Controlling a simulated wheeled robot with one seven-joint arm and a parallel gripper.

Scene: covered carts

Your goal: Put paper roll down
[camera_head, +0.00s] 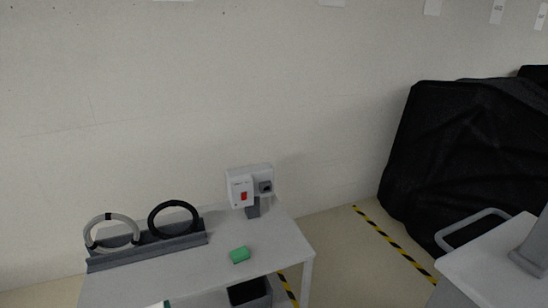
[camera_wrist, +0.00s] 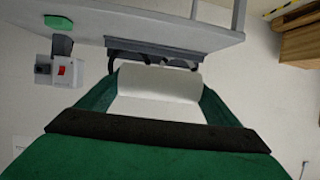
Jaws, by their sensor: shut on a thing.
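A white paper roll (camera_wrist: 160,83) lies between the green fingers of my gripper (camera_wrist: 158,92) in the wrist view. The gripper is shut on it. Part of the roll's underside and its contact with the fingers is hidden. The grey-white table (camera_head: 280,244) stands below the wall in the head view, and its top also shows upside down in the wrist view (camera_wrist: 170,22). A small white and green patch at the bottom edge of the head view is too cut off to name surely. I cannot tell the roll's height over the table.
A grey rack (camera_head: 150,252) holds a grey ring (camera_head: 90,232) and a black ring (camera_head: 153,222). A green block (camera_head: 240,255) and a white switch box (camera_head: 240,190) stand at the table's right. A dark bin (camera_head: 250,294) is below. A black-covered cart (camera_head: 450,150) stands right.

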